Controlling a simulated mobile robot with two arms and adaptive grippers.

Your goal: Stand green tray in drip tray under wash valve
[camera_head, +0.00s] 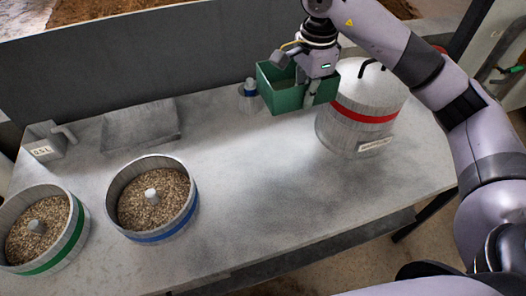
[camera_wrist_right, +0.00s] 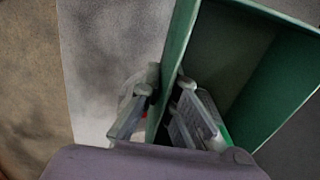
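The green tray (camera_head: 284,97) is a deep open box at the back of the metal table, just left of the red-banded drum; I cannot tell if it touches the table. My right gripper (camera_head: 309,92) has its fingers on either side of one tray wall, shut on it. The wrist view shows the tray (camera_wrist_right: 180,60) between the fingers (camera_wrist_right: 165,115). A valve with a green handle (camera_head: 516,69) is at the far right edge, perhaps the wash valve. No drip tray is clearly seen under it. My left gripper is out of view.
The lidded drum (camera_head: 355,128) stands close to the tray, and a small blue-banded item (camera_head: 248,91) is beside it. Grain pans with blue (camera_head: 163,235) and green (camera_head: 62,258) bands, a shallow metal tray (camera_head: 145,139) and a labelled measure (camera_head: 42,140) are left. The table's middle is clear.

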